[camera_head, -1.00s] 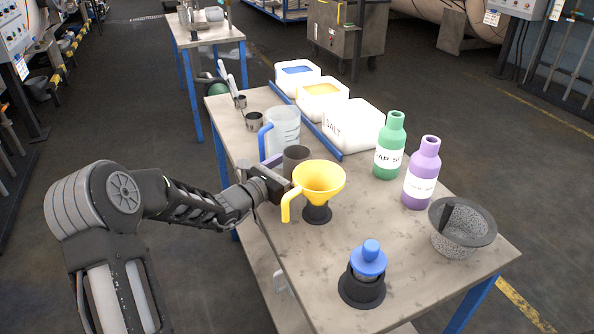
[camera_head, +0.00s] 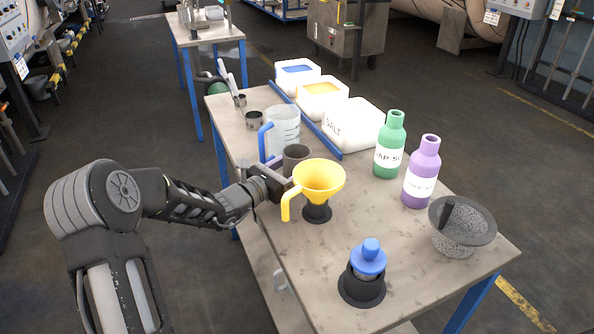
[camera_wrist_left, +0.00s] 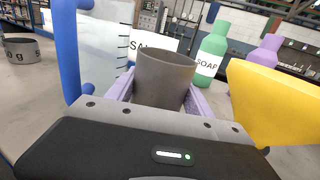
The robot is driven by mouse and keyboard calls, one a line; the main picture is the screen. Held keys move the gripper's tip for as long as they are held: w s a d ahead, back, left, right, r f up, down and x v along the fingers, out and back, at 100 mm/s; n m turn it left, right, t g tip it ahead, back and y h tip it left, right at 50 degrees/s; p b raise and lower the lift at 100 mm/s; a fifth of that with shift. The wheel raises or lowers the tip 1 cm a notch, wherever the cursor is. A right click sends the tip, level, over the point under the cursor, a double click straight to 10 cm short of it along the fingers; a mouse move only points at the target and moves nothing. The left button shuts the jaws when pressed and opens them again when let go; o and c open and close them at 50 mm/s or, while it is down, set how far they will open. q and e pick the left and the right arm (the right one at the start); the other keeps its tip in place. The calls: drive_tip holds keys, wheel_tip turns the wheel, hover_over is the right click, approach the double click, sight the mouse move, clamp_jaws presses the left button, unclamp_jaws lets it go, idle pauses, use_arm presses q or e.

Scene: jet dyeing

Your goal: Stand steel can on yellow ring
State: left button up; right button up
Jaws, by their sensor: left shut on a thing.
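The steel can (camera_head: 296,157), a dark grey open-topped cup, is upright between the fingers of my left gripper (camera_head: 290,168), behind the yellow funnel. In the left wrist view, the can (camera_wrist_left: 165,80) fills the space between the two pale purple fingers of the left gripper (camera_wrist_left: 160,95), which is shut on it. The can's base is hidden, so I cannot tell whether it touches the table. I cannot make out a yellow ring in either view. My right gripper is not in view.
The yellow funnel (camera_head: 320,176) on a black stand is close in front of the can. A clear jug (camera_head: 284,128) with a blue handle is just behind it. Green (camera_head: 390,150) and purple (camera_head: 422,175) bottles stand right. A blue-topped item (camera_head: 368,262) stands at the front.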

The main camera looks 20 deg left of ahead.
use_arm(q)
drive_tip(key=c, duration=0.9)
drive_tip(key=shift+r, duration=0.15)
wheel_tip(320, 180, up, 18)
drive_tip(key=p, duration=0.1)
idle(0.7)
